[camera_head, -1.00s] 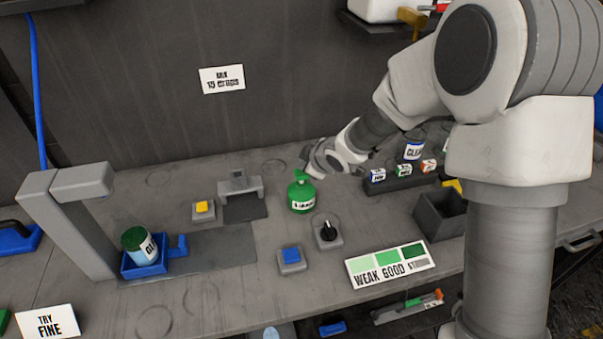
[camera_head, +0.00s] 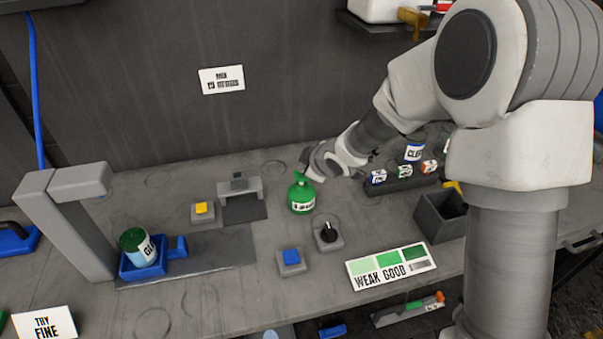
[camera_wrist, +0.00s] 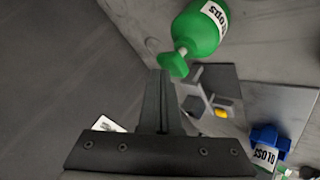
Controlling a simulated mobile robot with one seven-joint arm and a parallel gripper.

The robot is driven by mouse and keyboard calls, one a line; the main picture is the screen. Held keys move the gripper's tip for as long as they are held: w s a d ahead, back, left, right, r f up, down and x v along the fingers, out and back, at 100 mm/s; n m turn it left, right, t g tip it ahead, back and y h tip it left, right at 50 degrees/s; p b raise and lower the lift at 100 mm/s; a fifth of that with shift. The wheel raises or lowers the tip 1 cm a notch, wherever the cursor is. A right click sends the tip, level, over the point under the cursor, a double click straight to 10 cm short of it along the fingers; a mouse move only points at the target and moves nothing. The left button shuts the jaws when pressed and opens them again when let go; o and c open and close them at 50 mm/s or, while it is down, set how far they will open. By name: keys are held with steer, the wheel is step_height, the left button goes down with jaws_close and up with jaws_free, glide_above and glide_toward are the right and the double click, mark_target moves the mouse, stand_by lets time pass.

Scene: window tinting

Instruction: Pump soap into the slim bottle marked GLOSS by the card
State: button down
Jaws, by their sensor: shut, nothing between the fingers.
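A green pump bottle (camera_head: 301,197) with a white label stands on the bench; its green pump head is on top. It also shows in the wrist view (camera_wrist: 204,30). My gripper (camera_head: 311,171) is beside the pump head; in the wrist view its shut, empty fingers (camera_wrist: 158,75) end close to the nozzle, and I cannot tell if they touch it. A container with green contents and a white label starting "GL" (camera_head: 148,249) sits in a blue holder (camera_head: 143,270) at the left. The WEAK GOOD card (camera_head: 378,284) with green patches lies at the front right.
A yellow button (camera_head: 201,208), a blue button (camera_head: 290,257) and a black knob (camera_head: 328,233) surround the pump bottle. A grey bracket (camera_head: 240,186) stands behind. A grey post (camera_head: 62,228) rises by the holder. Small labelled blocks (camera_head: 404,171) and an open bin (camera_head: 437,225) are right.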

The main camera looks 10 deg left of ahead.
steer(key=shift+f+b, duration=0.55)
steer(key=shift+f, duration=0.15)
stand_by(0.5)
steer(key=shift+d+r, duration=0.1)
steer(key=shift+r, duration=0.05)
steer(key=shift+r+p, duration=1.15)
steer(key=shift+r, duration=0.05)
step_height(320, 180, up, 5)
steer(key=p, duration=0.4)
steer(key=shift+r+p, duration=0.1)
steer(key=shift+p, duration=0.2)
